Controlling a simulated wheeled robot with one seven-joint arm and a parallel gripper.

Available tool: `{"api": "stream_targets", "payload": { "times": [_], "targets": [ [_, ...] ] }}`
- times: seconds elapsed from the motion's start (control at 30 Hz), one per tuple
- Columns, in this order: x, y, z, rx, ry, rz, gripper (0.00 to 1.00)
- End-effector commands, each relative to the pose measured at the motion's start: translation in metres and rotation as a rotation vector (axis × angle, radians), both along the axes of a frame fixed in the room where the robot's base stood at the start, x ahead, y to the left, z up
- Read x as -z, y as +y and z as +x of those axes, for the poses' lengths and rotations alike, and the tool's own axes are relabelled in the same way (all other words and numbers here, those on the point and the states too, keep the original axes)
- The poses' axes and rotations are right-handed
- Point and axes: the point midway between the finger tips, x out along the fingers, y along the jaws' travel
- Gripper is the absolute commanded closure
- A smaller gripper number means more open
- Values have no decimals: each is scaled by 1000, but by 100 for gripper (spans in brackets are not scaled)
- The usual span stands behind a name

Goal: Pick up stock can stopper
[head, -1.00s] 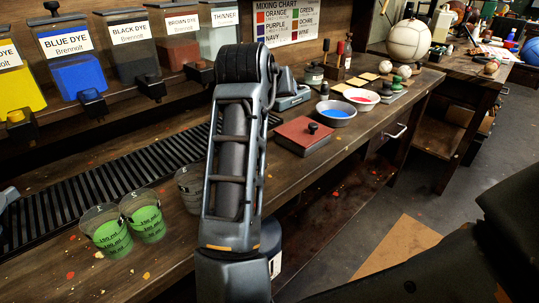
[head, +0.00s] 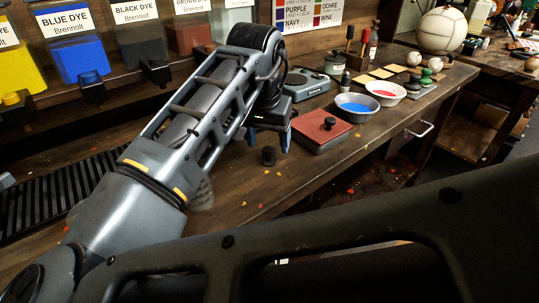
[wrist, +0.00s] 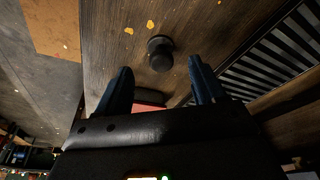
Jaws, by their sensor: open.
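A small black stopper (head: 268,156) stands on the wooden bench, left of the red box. It also shows in the wrist view (wrist: 160,53), apart from the fingertips and roughly in line with the gap between them. My gripper (head: 284,139) points down beside the red box, above and slightly right of the stopper in the head view. In the wrist view my gripper (wrist: 159,72) is open with two dark blue fingers and nothing between them.
A red-topped box (head: 323,130) with a black knob lies close to my gripper. Bowls of blue dye (head: 356,107) and red dye (head: 386,92) stand beyond. A slotted drain (wrist: 285,48) runs along the bench. Bench around the stopper is mostly clear.

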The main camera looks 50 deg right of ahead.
Motion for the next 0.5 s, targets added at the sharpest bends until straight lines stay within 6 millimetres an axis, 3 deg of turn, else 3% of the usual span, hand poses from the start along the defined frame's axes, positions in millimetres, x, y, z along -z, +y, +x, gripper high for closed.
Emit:
{"api": "stream_targets", "payload": {
  "times": [0.23,0.5],
  "targets": [
    [33,-10,5,1,2,0,31],
    [40,-12,6,1,0,0,31]
  ]
}}
